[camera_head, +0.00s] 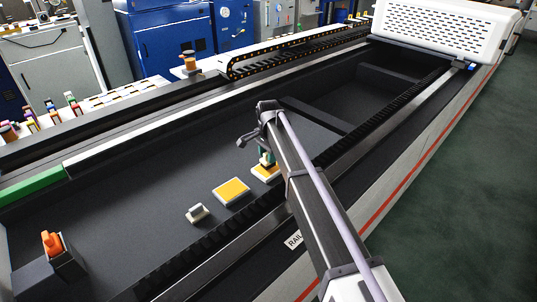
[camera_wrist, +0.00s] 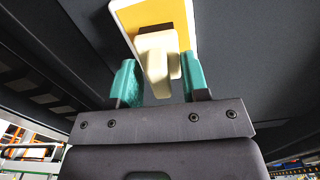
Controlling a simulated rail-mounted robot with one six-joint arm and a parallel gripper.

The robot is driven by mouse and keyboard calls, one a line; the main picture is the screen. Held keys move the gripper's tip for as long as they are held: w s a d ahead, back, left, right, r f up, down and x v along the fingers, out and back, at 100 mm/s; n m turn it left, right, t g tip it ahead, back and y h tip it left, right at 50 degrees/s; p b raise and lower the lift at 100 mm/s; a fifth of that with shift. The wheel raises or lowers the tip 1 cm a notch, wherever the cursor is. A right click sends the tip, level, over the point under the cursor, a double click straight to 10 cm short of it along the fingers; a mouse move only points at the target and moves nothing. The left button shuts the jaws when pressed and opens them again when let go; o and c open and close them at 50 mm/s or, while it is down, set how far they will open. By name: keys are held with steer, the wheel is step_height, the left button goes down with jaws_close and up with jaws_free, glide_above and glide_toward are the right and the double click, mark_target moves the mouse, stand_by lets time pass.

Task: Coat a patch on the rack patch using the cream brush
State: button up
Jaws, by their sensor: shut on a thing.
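My gripper (camera_wrist: 160,82) has teal fingers and is shut on the cream brush (camera_wrist: 156,58), whose block-like body shows between them in the wrist view. The brush's head end, with a dark brown strip, is over a yellow patch with a pale border (camera_wrist: 125,20). Whether it touches the patch or is just above it, I cannot tell. In the head view my gripper (camera_head: 266,160) is low over this patch (camera_head: 263,175), which my arm partly hides. A second yellow patch with a white border (camera_head: 231,191) lies uncovered to its left.
A small pale block (camera_head: 197,213) lies left of the uncovered patch. An orange item (camera_head: 53,241) sits on a dark block at the near left. A black ribbed rail (camera_head: 205,243) borders the dark bed, and a white housing (camera_head: 445,32) stands at the far end.

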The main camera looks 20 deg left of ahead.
steer(key=shift+f+b, duration=0.5)
steer(key=shift+b, duration=0.05)
stand_by(1.4)
step_height(320, 180, up, 7)
steer(key=p, duration=0.7)
stand_by(0.4)
